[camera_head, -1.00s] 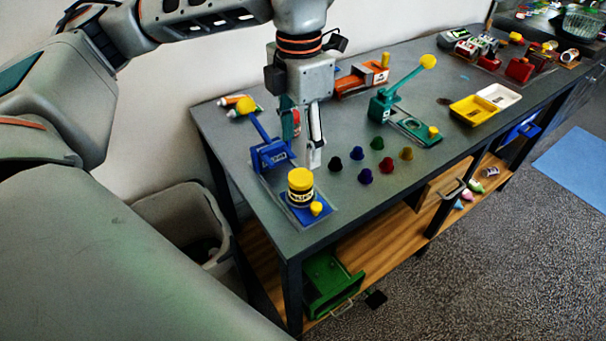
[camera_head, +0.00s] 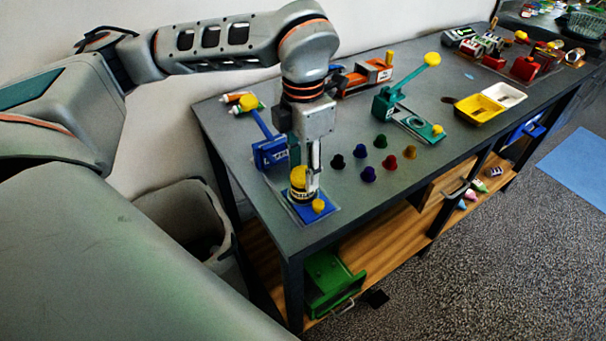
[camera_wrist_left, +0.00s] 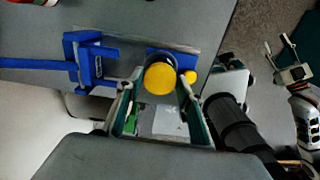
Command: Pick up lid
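The yellow lid (camera_head: 298,174) sits on a small dark-labelled jar (camera_head: 298,196) standing on a blue base (camera_head: 316,217). In the left wrist view the lid (camera_wrist_left: 160,78) is a round yellow disc seen from above. My left gripper (camera_head: 306,184) points down at the jar. In the wrist view its fingers (camera_wrist_left: 160,88) stand apart on either side of the lid, with a narrow gap visible. A finger partly hides the lid and jar in the head view.
A blue lever press (camera_head: 270,152) stands close behind the jar. A yellow knob (camera_head: 318,206) is beside it on the base. Several coloured caps (camera_head: 368,174) and a green press (camera_head: 388,104) stand to the right. The table's front edge is near.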

